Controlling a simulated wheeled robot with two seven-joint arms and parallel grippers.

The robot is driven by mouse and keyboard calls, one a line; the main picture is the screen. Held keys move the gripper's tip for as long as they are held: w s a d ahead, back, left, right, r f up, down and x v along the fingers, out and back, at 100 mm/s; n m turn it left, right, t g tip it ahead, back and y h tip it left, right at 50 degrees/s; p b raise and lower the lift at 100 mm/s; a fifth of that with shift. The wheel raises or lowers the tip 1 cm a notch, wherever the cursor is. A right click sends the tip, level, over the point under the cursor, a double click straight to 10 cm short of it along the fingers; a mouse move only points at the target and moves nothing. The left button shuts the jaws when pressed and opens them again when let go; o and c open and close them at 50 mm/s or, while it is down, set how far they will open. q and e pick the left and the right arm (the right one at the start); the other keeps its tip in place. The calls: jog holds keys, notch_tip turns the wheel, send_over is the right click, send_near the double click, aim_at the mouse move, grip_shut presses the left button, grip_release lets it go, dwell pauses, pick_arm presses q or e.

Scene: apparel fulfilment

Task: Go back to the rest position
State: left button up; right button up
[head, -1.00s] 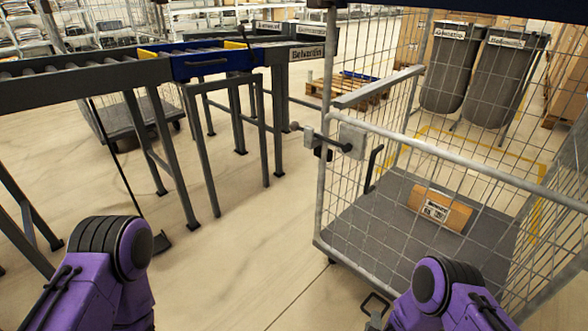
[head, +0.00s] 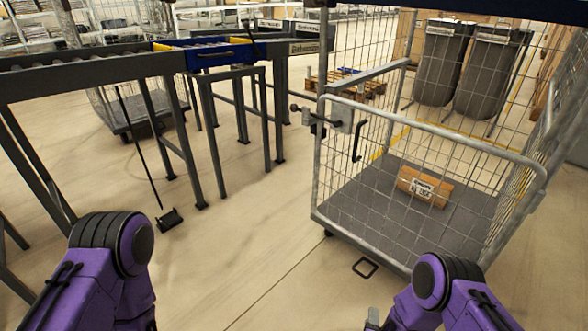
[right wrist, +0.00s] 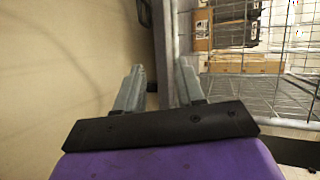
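My right arm (head: 440,290) is purple with a black joint and comes in at the bottom right of the head view. A grey piece of my right gripper (head: 373,318) shows at the lower edge. In the right wrist view my right gripper (right wrist: 160,82) has its two grey fingers apart with nothing between them. Beyond the fingers are bare floor and part of the wire cage. My left arm (head: 110,265) is at the bottom left of the head view. Its gripper is outside the picture.
A wire cage trolley (head: 425,128) stands ahead on the right, with a brown labelled parcel (head: 425,188) on its grey floor. A roller conveyor (head: 85,65) with a blue section stands on the left. Bare floor (head: 265,265) lies between them. Dark bins stand behind the cage.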

jog(key=s+f+n+g+y+b, duration=0.1)
jog(key=s+f+n+g, duration=0.2)
jog(key=s+n, duration=0.3)
jog(key=s+f+n+g+y+b, duration=0.1)
jog(key=s+f+n+g+b, duration=0.15)
jog(key=s+f+n, duration=0.4)
jog(key=s+d+r+n+g+h+b, duration=0.1)
jog(key=s+d+n+g+b, duration=0.1)
jog(key=s+d+b, duration=0.3)
jog(key=s+d+r+n+g+b, duration=0.1)
jog(key=s+d+g+b, duration=0.15)
jog(key=s, duration=0.45)
notch_tip(320, 180, up, 35)
jog(key=p, duration=3.6)
jog(key=shift+w+d, duration=0.2)
jog(key=shift+w, duration=0.25)
